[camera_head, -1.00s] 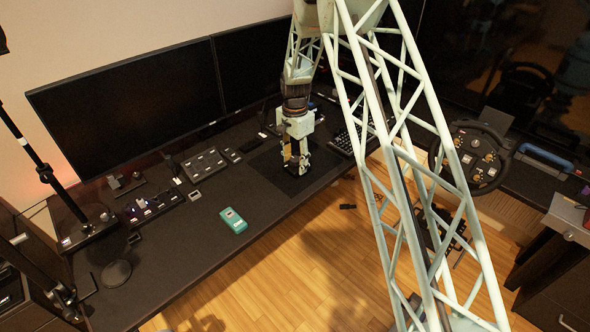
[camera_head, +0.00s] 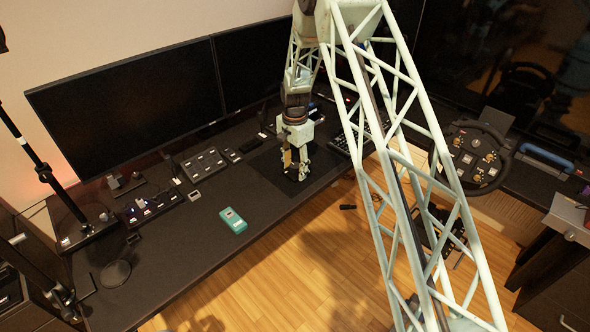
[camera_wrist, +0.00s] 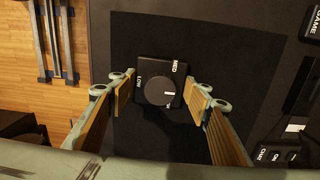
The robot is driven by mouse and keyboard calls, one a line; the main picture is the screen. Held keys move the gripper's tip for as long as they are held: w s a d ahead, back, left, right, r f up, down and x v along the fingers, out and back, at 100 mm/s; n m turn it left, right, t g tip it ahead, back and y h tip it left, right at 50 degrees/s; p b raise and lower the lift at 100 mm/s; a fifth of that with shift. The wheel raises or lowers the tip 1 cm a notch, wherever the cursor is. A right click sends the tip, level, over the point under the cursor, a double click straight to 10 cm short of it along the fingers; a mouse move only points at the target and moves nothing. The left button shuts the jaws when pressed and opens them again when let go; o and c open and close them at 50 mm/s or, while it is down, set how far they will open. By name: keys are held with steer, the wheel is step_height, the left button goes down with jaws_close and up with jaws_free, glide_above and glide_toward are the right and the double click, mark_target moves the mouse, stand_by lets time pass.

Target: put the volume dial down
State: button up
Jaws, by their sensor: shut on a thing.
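The volume dial (camera_wrist: 158,90) is a small black square box with a round knob and white lettering that includes LOW and MED. In the wrist view it sits between the two wood-toned fingertips of my gripper (camera_wrist: 163,88), which is shut on it. In the head view my gripper (camera_head: 296,172) points down at the dark mat (camera_head: 268,166) on the desk. The dial cannot be made out there. The same mat (camera_wrist: 150,35) lies under the dial in the wrist view; I cannot tell whether the dial touches it.
A teal device (camera_head: 233,220) lies on the black desk (camera_head: 190,250) to the left. Button boxes (camera_head: 204,164) stand near the monitors (camera_head: 130,110). A keyboard (camera_head: 350,140) is right of my gripper.

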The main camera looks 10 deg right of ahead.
steer(key=o, duration=1.1)
steer(key=shift+f, duration=0.1)
step_height(320, 180, up, 12)
steer(key=shift+f+p, duration=0.25)
steer(key=shift+p, duration=0.45)
steer(key=shift+r, duration=0.4)
